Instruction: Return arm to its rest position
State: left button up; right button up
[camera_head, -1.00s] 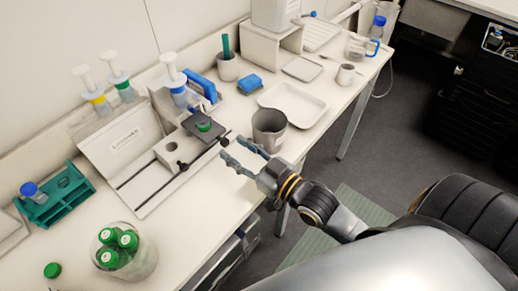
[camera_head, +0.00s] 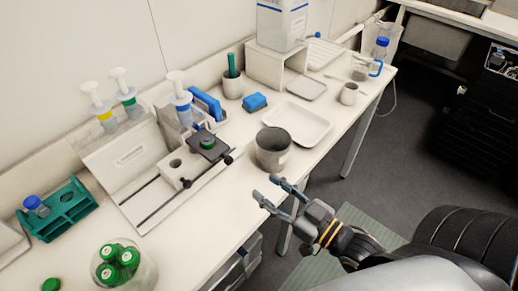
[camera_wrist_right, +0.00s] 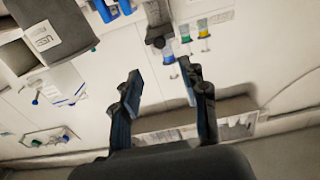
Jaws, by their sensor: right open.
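My right gripper (camera_head: 281,196) is open and empty in the head view. It is at the front edge of the bench, in front of the grey cup (camera_head: 272,152), and apart from it. In the right wrist view the two fingers (camera_wrist_right: 160,85) are spread with nothing between them. My right arm comes in from the lower right of the head view. My left gripper does not show in any view.
The white bench (camera_head: 225,205) carries a slide device with a dark block (camera_head: 207,147), a glass jar of green-capped tubes (camera_head: 120,262), a teal rack (camera_head: 62,211) and a white tray (camera_head: 298,124). The floor (camera_head: 400,165) right of the bench is clear.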

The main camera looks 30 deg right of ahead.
notch_tip(320, 180, down, 10)
jog(key=s+m+g+h, duration=0.1)
jog(key=g+h, duration=0.3)
jog(key=g, duration=0.3)
jog(key=s+f+m+g+h, duration=0.15)
jog(key=s+f+g, duration=0.25)
jog(key=s+g, duration=0.4)
notch_tip(320, 180, down, 26)
jog(key=s, duration=0.2)
jog(key=s+d+f+g+b, duration=0.1)
jog(key=s+d+f, duration=0.2)
jog(key=s+f, duration=1.4)
jog(key=shift+f+n+h, duration=0.35)
jog(key=shift+f+n, duration=0.1)
jog(key=shift+f, duration=0.1)
